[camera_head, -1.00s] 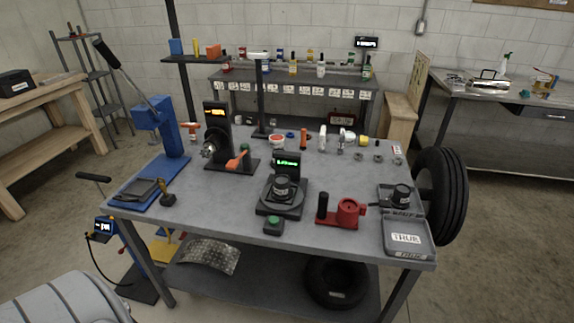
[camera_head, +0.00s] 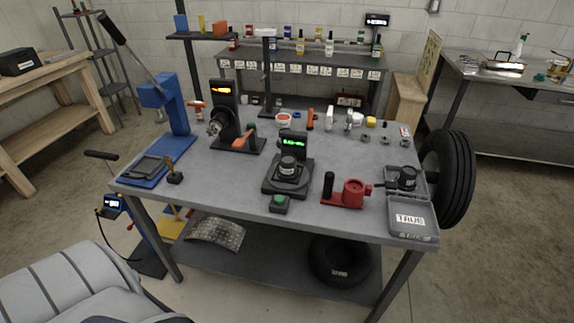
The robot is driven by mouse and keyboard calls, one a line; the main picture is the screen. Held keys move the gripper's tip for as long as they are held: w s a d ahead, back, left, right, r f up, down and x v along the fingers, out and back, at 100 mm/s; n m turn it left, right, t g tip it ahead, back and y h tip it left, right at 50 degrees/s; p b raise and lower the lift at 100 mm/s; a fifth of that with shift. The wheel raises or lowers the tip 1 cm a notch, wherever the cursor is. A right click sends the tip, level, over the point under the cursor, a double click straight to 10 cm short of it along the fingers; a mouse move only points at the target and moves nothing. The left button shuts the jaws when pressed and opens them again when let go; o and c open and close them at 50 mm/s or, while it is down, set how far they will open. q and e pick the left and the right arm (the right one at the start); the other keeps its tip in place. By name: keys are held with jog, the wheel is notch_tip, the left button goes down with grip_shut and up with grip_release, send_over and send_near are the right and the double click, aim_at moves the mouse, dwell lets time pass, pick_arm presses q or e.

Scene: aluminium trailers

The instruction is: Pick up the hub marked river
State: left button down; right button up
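No gripper of mine shows in the head view. A dark cylindrical part that may be a hub (camera_head: 289,166) sits upright on a black stand (camera_head: 272,186) with a green-lit display, near the middle of the workbench. A second, similar dark cylindrical part (camera_head: 407,178) sits in the far half of a grey case (camera_head: 416,233) at the bench's right end. Both have pale markings too small to read, so I cannot tell which one is marked river.
The grey workbench (camera_head: 225,178) carries a blue lever press (camera_head: 170,110), a black device with an orange display (camera_head: 222,100), a red fixture (camera_head: 352,193) and a green button box (camera_head: 279,204). A tyre (camera_head: 458,180) stands at its right end. A pale ribbed object (camera_head: 75,285) fills the lower left.

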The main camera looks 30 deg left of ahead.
pick_arm(q)
jog(key=shift+c, duration=2.3)
grip_release()
jog(key=shift+a, duration=0.1)
